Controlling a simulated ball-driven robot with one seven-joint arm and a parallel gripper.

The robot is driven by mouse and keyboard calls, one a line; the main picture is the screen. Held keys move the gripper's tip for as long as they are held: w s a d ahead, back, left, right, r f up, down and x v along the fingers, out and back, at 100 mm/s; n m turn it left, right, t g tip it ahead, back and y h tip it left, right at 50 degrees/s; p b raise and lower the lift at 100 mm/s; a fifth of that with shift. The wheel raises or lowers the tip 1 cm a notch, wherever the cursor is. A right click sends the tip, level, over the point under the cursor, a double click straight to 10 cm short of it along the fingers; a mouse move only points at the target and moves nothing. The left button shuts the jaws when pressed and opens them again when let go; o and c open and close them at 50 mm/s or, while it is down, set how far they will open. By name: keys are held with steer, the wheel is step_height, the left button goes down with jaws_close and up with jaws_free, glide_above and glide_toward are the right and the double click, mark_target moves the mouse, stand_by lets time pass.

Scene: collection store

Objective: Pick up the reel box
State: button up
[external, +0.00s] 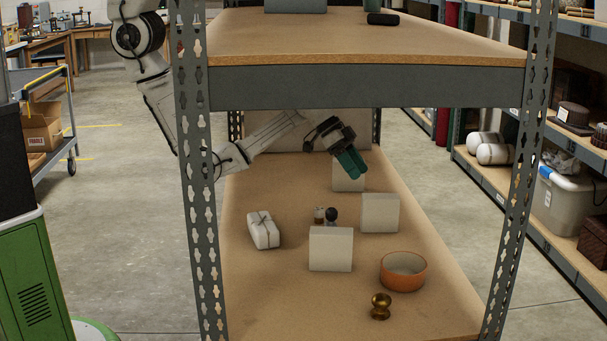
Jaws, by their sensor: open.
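Three pale, square, box-like things stand upright on the lower shelf: a front one (330,249), a middle one (380,213) and a back one (347,184). I cannot tell which of them is the reel box. My gripper (352,163), with teal fingers, is open and points down at the back box, partly covering its top. I cannot tell whether the fingers touch it. My arm reaches in from the left between the two shelves.
On the lower shelf (285,290) are a tied white bundle (263,231), small dark-topped items (331,215), an orange bowl (402,272) and a brass cup (380,306). The upper shelf (350,40) lies above my arm. Perforated metal posts (197,200) stand at the corners.

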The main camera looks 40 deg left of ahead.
steer(key=s+d+g+y+p, duration=0.1)
steer(key=s+d+y+p, duration=0.1)
steer(key=s+d+y, duration=0.5)
steer(key=n+y+p, duration=0.1)
steer(key=n+p, duration=0.1)
glide_toward(331, 242)
steer(key=shift+w+a+f, duration=0.2)
steer(key=shift+w+a, duration=0.5)
steer(key=shift+w, duration=0.1)
steer(key=shift+s+f, duration=0.1)
steer(key=shift+f, duration=0.1)
step_height(331, 242, down, 3)
steer(key=b, duration=0.2)
steer(key=shift+f+b, duration=0.2)
steer(key=shift+b, duration=0.2)
steer(key=shift+w+d+f, duration=0.1)
steer(key=shift+f, duration=1.65)
steer(key=shift+w+d+f, duration=0.1)
steer(key=shift+w+f, duration=0.05)
steer(key=shift+f, duration=1.65)
steer(key=shift+c, duration=0.2)
steer(key=c, duration=1.2)
